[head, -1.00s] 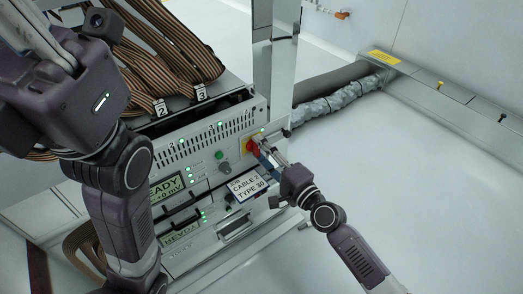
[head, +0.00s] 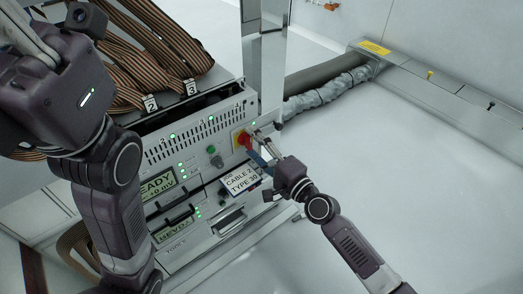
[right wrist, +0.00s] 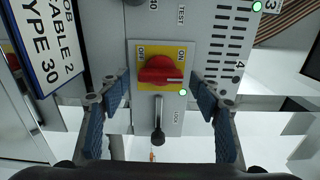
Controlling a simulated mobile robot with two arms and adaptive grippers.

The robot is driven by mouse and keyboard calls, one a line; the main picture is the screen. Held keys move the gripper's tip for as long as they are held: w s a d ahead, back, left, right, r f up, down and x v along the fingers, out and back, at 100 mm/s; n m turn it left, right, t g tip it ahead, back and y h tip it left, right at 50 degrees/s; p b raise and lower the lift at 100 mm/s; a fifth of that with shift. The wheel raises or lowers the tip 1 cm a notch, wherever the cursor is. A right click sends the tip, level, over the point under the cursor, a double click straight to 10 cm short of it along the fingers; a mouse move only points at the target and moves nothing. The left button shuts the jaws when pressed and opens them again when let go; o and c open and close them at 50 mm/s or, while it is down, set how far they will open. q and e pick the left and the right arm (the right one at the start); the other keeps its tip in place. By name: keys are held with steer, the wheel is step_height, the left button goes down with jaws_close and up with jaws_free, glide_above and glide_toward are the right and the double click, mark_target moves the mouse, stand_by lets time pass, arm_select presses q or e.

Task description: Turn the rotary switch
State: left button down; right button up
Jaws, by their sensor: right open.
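The rotary switch is a red knob (right wrist: 160,72) on a yellow plate (right wrist: 178,50) marked ON and OFF. In the right wrist view its white pointer line points right. It also shows as a red knob (head: 243,138) at the panel's right edge in the head view. My right gripper (right wrist: 160,95) is open, with one blue-padded finger on each side of the knob and visible gaps between them and it. In the head view my right gripper (head: 257,146) is close in front of the knob. My left arm (head: 105,165) fills the left side; its fingertips are not visible.
A lever (right wrist: 158,135) near a LOCK label sits just below the knob. A sign (head: 240,179) reading CABLE 2 TYPE 30 is beside my right gripper. A small green knob (head: 216,160) is left of the switch. Ribbon cables (head: 150,55) lie above. Open floor lies right.

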steer(key=v, duration=1.1)
steer(key=shift+s+d, duration=0.2)
steer(key=shift+s, duration=0.15)
